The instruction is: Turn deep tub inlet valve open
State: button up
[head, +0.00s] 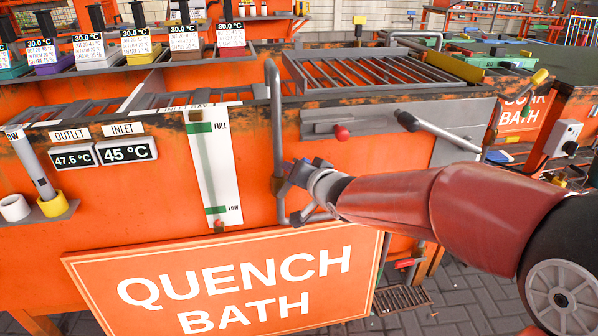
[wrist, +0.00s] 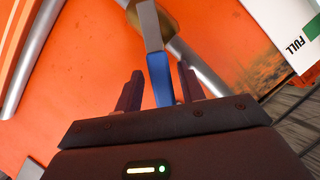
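In the wrist view a lever with a blue grip (wrist: 160,77) and a bare grey metal end (wrist: 150,28) crosses a brass-coloured valve body (wrist: 182,32) on a grey pipe. My gripper (wrist: 160,88) has its two dark fingers on either side of the blue grip, with narrow gaps showing. In the head view my gripper (head: 290,170) is beside the bent grey pipe (head: 275,110) on the orange tub front (head: 262,205). My gripper and wrist hide most of the valve there. No label naming this valve is readable.
A QUENCH BATH sign (head: 230,285) juts out below my arm. The FULL/LOW level gauge (head: 213,165) is left of the pipe. A red knob (head: 341,132) and a grey lever (head: 440,131) are above my forearm. INLET reads 45 °C on its display (head: 126,151).

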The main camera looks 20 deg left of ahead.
jog(key=shift+r, duration=0.25)
